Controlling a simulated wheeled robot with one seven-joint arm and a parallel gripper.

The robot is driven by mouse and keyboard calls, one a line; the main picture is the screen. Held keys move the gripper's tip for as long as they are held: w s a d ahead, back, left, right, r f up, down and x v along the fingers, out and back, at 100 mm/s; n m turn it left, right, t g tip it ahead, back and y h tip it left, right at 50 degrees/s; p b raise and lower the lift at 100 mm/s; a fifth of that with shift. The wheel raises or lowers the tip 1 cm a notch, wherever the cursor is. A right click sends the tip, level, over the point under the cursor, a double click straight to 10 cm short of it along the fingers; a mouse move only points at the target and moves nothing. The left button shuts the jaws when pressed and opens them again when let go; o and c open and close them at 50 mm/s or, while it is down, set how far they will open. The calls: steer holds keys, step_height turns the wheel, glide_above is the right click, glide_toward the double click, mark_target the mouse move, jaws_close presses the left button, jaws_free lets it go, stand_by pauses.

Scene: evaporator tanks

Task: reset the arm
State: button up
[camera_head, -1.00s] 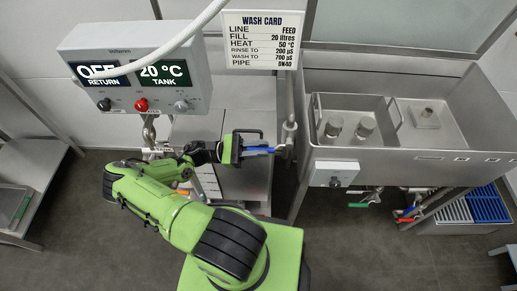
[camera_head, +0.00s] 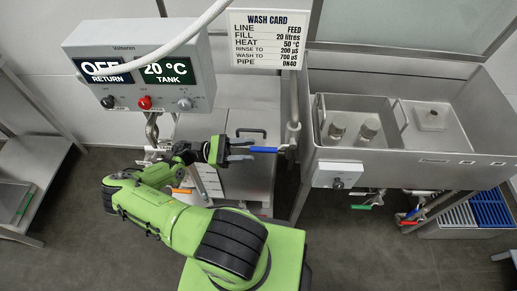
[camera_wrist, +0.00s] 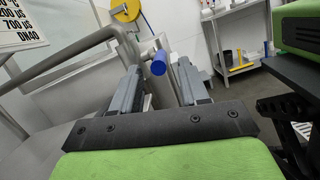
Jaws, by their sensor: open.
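My green arm reaches across the front of the control box in the head view, with my gripper (camera_head: 240,150) at its end, pointing right. The gripper is open. I cannot tell whether either finger touches the handle.
The control box (camera_head: 140,70) reads OFF and 20 °C. A wash card (camera_head: 266,40) hangs beside the vertical pipe (camera_head: 293,110). A steel sink (camera_head: 400,125) with metal fittings stands at right. A shelf (camera_head: 35,180) stands at left; open floor lies in front.

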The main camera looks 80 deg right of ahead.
steer(key=shift+v, duration=1.15)
